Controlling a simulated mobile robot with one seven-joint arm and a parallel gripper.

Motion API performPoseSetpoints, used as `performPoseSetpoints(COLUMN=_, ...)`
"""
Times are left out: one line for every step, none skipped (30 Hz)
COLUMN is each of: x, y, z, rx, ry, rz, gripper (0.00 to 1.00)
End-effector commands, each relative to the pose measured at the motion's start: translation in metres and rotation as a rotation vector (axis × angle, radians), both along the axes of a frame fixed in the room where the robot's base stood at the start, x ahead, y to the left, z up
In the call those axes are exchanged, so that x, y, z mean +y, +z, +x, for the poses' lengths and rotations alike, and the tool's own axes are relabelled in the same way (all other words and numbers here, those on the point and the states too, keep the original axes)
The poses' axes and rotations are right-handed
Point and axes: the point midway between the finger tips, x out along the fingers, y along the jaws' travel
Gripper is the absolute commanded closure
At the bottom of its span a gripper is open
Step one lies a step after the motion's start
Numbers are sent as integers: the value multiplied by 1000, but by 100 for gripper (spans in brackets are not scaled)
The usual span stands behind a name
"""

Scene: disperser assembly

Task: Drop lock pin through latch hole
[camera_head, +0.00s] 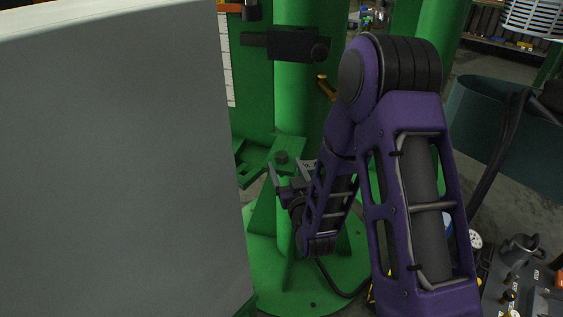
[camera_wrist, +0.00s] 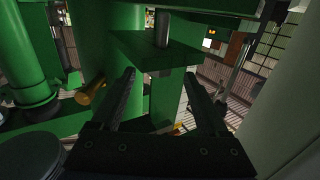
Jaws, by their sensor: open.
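The green latch bracket (camera_head: 295,147) juts from the green column. A dark round pin head (camera_head: 281,157) shows at it. In the wrist view, a grey upright pin (camera_wrist: 162,28) stands at the green plate (camera_wrist: 150,50), and a short dark end shows under the plate in line with it, so it appears to pass through. My gripper (camera_head: 290,171) is just below and in front of the bracket. In the wrist view my gripper (camera_wrist: 160,76) is open, its two fingers spread on either side of the line of the pin. I see nothing held. Contact cannot be told.
A large grey panel (camera_head: 120,165) fills the left. An orange-yellow handle (camera_head: 327,88) and a black clamp (camera_head: 292,45) sit on the column above. A round green base (camera_head: 270,270) lies below. A teal bin (camera_head: 500,125) and tools stand on the right.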

Motion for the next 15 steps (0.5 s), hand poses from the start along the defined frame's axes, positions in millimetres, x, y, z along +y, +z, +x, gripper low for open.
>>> performPoseSetpoints(x=1, y=0, z=3, rx=0, ry=0, rz=0, gripper=22)
performPoseSetpoints(x=1, y=0, z=4, rx=0, ry=0, rz=0, gripper=22)
performPoseSetpoints(x=2, y=1, z=6, rx=-1, ry=0, rz=0, gripper=22)
performPoseSetpoints(x=3, y=1, z=9, rx=-2, ry=0, rz=1, gripper=22)
performPoseSetpoints(x=4, y=2, z=12, rx=-2, ry=0, rz=1, gripper=22)
performPoseSetpoints(x=5, y=3, z=18, rx=-3, ry=0, rz=1, gripper=22)
performPoseSetpoints(x=6, y=4, z=23, rx=-4, ry=0, rz=1, gripper=22)
performPoseSetpoints(x=8, y=4, z=27, rx=-3, ry=0, rz=1, gripper=22)
performPoseSetpoints(x=9, y=5, z=34, rx=-4, ry=0, rz=1, gripper=22)
performPoseSetpoints(x=10, y=5, z=38, rx=-2, ry=0, rz=1, gripper=22)
performPoseSetpoints(x=12, y=5, z=42, rx=-3, ry=0, rz=1, gripper=22)
performPoseSetpoints(x=13, y=5, z=46, rx=-2, ry=0, rz=1, gripper=22)
performPoseSetpoints(x=14, y=5, z=49, rx=-2, ry=0, rz=1, gripper=22)
performPoseSetpoints(x=15, y=5, z=51, rx=-2, ry=0, rz=1, gripper=22)
performPoseSetpoints(x=15, y=5, z=52, rx=-1, ry=0, rz=0, gripper=22)
